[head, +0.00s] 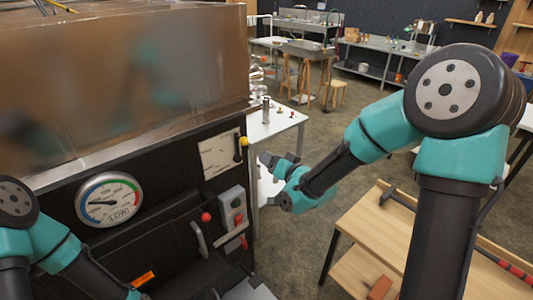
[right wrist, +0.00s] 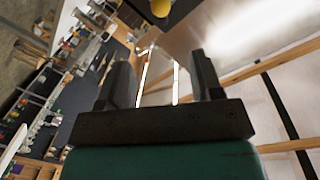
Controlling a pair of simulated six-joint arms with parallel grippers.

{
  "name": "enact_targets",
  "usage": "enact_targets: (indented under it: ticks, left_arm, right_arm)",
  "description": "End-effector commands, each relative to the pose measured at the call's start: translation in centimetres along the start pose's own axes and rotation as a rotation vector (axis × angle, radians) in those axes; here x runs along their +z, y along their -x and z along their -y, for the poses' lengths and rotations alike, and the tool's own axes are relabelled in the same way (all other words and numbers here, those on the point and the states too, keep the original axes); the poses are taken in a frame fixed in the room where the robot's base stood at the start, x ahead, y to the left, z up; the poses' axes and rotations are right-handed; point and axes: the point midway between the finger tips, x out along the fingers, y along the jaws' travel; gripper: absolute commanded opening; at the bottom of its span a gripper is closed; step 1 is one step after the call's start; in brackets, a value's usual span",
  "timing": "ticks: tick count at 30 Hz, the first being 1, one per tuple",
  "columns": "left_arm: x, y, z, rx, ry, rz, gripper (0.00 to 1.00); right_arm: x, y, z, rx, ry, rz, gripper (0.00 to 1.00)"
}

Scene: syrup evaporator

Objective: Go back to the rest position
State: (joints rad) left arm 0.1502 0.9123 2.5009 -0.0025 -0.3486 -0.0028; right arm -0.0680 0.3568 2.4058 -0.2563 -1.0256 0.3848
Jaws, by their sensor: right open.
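My right gripper (head: 266,168) is in the middle of the head view, in front of the white table and just right of the evaporator's front panel. Its jaws are open and empty in the right wrist view (right wrist: 160,78). The right arm reaches in from the right over the wooden bench. My left arm shows at the lower left, in front of the evaporator (head: 165,170). Its teal wrist runs out at the bottom edge, and the left gripper is out of sight.
The black panel carries a round gauge (head: 108,199), a yellow-knobbed lever (head: 243,141), a red knob (head: 206,217) and a button box (head: 232,207). A white table (head: 277,122) stands behind my right gripper. A wooden bench (head: 375,232) stands at lower right. Open floor lies between.

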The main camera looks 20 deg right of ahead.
Motion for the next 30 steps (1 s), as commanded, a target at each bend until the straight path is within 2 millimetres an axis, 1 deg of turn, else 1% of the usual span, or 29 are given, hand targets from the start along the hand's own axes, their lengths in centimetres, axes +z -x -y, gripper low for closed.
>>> enact_targets:
  ticks: [4, 6, 8, 11, 14, 15, 16, 17, 18, 20, 21, 23, 24, 26, 27, 30]
  left_arm:
    - [0.0, 0.0, 0.0, 0.000, 0.000, 0.000, 0.00]
    - [0.0, 0.0, 0.0, 0.000, 0.000, 0.000, 0.00]
    - [0.0, 0.0, 0.0, 0.000, 0.000, 0.000, 0.00]
    - [0.0, 0.0, 0.0, 0.000, 0.000, 0.000, 0.00]
    - [0.0, 0.0, 0.0, 0.000, 0.000, 0.000, 0.00]
    - [0.0, 0.0, 0.0, 0.000, 0.000, 0.000, 0.00]
    - [0.0, 0.0, 0.0, 0.000, 0.000, 0.000, 0.00]
    - [0.0, 0.0, 0.0, 0.000, 0.000, 0.000, 0.00]
    - [0.0, 0.0, 0.0, 0.000, 0.000, 0.000, 0.00]
    - [0.0, 0.0, 0.0, 0.000, 0.000, 0.000, 0.00]
    - [0.0, 0.0, 0.0, 0.000, 0.000, 0.000, 0.00]
    - [0.0, 0.0, 0.0, 0.000, 0.000, 0.000, 0.00]
    - [0.0, 0.0, 0.0, 0.000, 0.000, 0.000, 0.00]
    - [0.0, 0.0, 0.0, 0.000, 0.000, 0.000, 0.00]
    - [0.0, 0.0, 0.0, 0.000, 0.000, 0.000, 0.00]
    - [0.0, 0.0, 0.0, 0.000, 0.000, 0.000, 0.00]
  right_arm:
    - [0.1, 0.0, -0.1, 0.002, 0.000, 0.003, 0.60]
    - [0.6, -0.1, -0.5, 0.012, 0.000, 0.016, 0.60]
    - [1.6, -0.1, -1.2, 0.030, 0.002, 0.041, 0.60]
    - [4.3, 0.0, -3.1, 0.082, 0.003, 0.116, 0.60]
    - [8.4, 0.6, -5.9, 0.155, 0.006, 0.231, 0.60]
    - [10.4, 1.1, -7.1, 0.187, 0.007, 0.286, 0.60]
    - [11.9, 1.5, -8.0, 0.211, 0.007, 0.330, 0.60]
    - [13.4, 2.0, -8.8, 0.235, 0.007, 0.374, 0.60]
    - [15.4, 2.7, -10.0, 0.266, 0.005, 0.434, 0.60]
    - [18.4, 4.0, -11.5, 0.308, 0.001, 0.527, 0.60]
    - [20.3, 5.0, -12.5, 0.335, -0.003, 0.589, 0.60]
    - [23.2, 6.7, -13.8, 0.370, -0.010, 0.685, 0.60]
    - [25.1, 8.0, -14.6, 0.393, -0.017, 0.750, 0.60]
    - [27.8, 10.1, -15.5, 0.423, -0.029, 0.849, 0.60]
    - [29.6, 11.5, -16.0, 0.441, -0.040, 0.916, 0.60]
    - [33.2, 14.9, -16.8, 0.472, -0.065, 1.062, 0.60]
